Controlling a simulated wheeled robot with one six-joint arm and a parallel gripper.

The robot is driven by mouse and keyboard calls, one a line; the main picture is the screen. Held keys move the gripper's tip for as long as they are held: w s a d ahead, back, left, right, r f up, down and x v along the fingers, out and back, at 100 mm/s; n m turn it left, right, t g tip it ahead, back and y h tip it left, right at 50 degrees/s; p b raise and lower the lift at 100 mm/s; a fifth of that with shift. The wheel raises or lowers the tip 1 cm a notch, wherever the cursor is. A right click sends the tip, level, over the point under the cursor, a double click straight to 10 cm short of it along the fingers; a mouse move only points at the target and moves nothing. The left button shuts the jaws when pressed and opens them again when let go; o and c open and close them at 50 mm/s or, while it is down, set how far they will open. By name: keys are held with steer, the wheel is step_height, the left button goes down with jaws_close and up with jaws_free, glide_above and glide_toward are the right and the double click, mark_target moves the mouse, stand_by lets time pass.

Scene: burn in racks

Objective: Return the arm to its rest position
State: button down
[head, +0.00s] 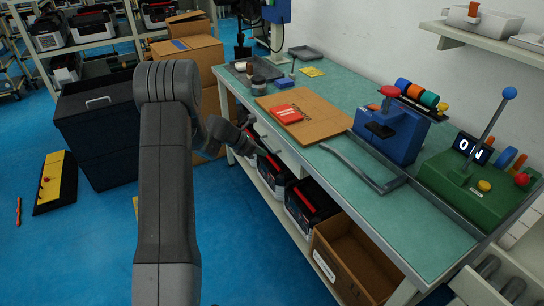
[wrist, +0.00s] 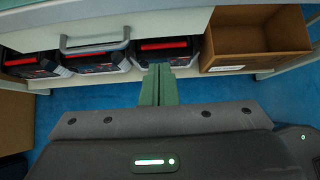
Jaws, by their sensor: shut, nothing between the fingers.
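My arm (head: 166,160) rises in the front left of the head view and bends over at the top. Its far end reaches right and down, beside the near edge of the green-topped workbench (head: 350,165). In the wrist view, my gripper's two green fingers (wrist: 157,86) are together with nothing between them. They point at the bench's lower shelf, apart from the things on it. In the head view the fingers are hard to make out.
Under the bench stand several black-and-red units (wrist: 165,50) and an open cardboard box (wrist: 258,38). A drawer handle (wrist: 95,42) sticks out near my gripper. A black bin (head: 98,125) and cardboard boxes (head: 188,55) stand left.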

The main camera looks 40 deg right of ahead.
steer(key=v, duration=0.2)
steer(key=shift+a+r, duration=0.15)
steer(key=shift+a, duration=0.05)
glide_toward(288, 159)
step_height(288, 159, down, 3)
steer(key=shift+s+d+f+p, duration=0.15)
steer(key=shift+s+d+p, duration=0.05)
steer(key=shift+d, duration=0.7)
steer(key=shift+s+d+f+p, duration=0.15)
steer(key=shift+s+d, duration=0.05)
steer(key=shift+d, duration=0.7)
steer(key=shift+a, duration=0.1)
